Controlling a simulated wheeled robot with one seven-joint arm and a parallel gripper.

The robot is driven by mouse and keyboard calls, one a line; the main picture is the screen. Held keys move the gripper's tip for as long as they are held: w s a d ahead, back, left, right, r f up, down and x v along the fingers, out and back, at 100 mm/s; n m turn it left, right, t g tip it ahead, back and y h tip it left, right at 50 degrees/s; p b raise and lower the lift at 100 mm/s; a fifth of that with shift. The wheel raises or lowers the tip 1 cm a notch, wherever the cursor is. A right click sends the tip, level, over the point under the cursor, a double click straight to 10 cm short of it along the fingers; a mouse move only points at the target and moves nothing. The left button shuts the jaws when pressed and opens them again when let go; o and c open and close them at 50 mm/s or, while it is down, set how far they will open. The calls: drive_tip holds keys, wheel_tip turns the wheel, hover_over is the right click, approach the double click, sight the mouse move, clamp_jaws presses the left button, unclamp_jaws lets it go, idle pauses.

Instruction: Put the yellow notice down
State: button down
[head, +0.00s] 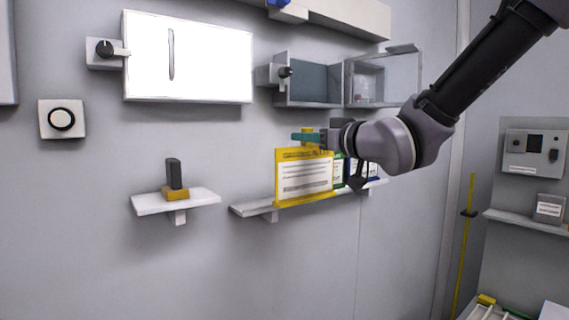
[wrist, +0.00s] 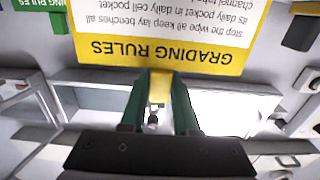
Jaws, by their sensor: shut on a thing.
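The yellow notice (head: 304,176) is a yellow-framed white card with lines of text. In the head view it stands upright in front of the right part of the wall, at the long white shelf (head: 252,209). My gripper (head: 308,138) is shut on its top tab. In the wrist view the notice (wrist: 160,48) appears upside down and reads "GRADING RULES", with its yellow tab between the green fingers of my gripper (wrist: 160,88). I cannot tell whether its lower edge touches the shelf.
Green-edged cards (head: 340,171) stand on the shelf just right of the notice, partly hidden by my arm. A small shelf (head: 150,204) to the left bears a dark device on a yellow base. An open wall box (head: 308,82) and a glass-fronted box (head: 398,75) hang above.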

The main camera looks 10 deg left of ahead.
drive_tip(key=x, duration=1.3)
drive_tip(key=shift+w+a, duration=0.2)
drive_tip(key=shift+w, duration=0.05)
drive_tip(key=shift+w+a+f, duration=0.1)
drive_tip(key=shift+f, duration=0.8)
drive_tip(key=shift+w+a+f, duration=0.1)
drive_tip(key=shift+f, duration=0.9)
drive_tip(key=c, duration=0.7)
unclamp_jaws()
drive_tip(key=shift+o, duration=0.2)
